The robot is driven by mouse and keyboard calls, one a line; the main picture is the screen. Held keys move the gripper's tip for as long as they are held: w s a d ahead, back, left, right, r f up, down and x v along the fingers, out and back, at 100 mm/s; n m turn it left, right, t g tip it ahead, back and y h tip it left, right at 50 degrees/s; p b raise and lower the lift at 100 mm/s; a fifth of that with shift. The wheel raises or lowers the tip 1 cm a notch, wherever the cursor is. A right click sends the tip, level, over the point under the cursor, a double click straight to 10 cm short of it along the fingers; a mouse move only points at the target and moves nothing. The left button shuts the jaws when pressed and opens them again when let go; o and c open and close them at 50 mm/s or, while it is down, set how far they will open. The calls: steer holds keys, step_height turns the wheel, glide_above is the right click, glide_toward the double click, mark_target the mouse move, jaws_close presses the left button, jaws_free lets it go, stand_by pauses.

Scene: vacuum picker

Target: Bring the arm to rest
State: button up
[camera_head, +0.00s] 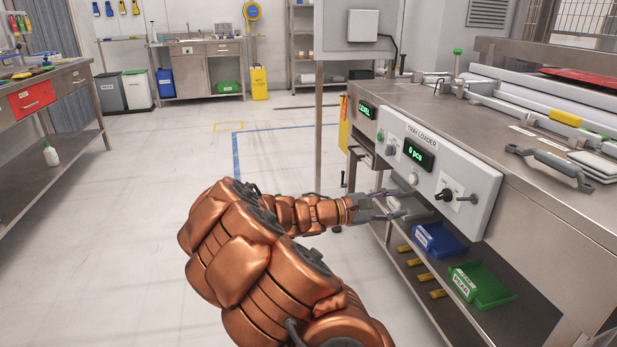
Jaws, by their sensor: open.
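My arm, copper-coloured, reaches from the bottom of the head view toward the middle. My gripper (393,205) is at its end, pointing right, with its fingers apart and nothing seen between them. It is just in front of the lower left part of the tray loader's control panel (470,178). The fingertips overlap the panel's lower edge in the picture; I cannot tell whether they touch it. The panel has a green display (419,153) reading "0 pcs", and a black knob (447,195) to the right.
Below the panel, a blue bin (440,240) and a green bin (483,285) sit on the lower shelf. A metal workbench (60,78) with a red drawer stands at left. The floor (150,230) left of my arm is clear. Grey and white waste bins (137,90) stand at the back.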

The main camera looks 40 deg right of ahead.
steer(key=s+a+r+m+t+y+p, duration=0.1)
steer(key=s+a+r+m+y+p, duration=0.45)
steer(key=a+r+p, duration=0.7)
steer(key=s+a+r+n+t+y+p, duration=0.1)
steer(key=s+a+r+t+y+p, duration=0.1)
steer(key=a+p, duration=0.5)
steer(key=s+a+r+t+y+p, duration=0.2)
steer(key=a+r+y+p, duration=0.2)
steer(key=a, duration=1.1)
steer(key=s+a+r+n+t+y+p, duration=0.1)
steer(key=s+a+r+t+y+p, duration=0.1)
steer(key=a+r+p, duration=0.6)
steer(key=s+a+y+p, duration=0.1)
steer(key=a+y+p, duration=0.1)
steer(key=a, duration=0.1)
steer(key=shift+n+p, duration=0.35)
steer(key=shift+p, duration=0.05)
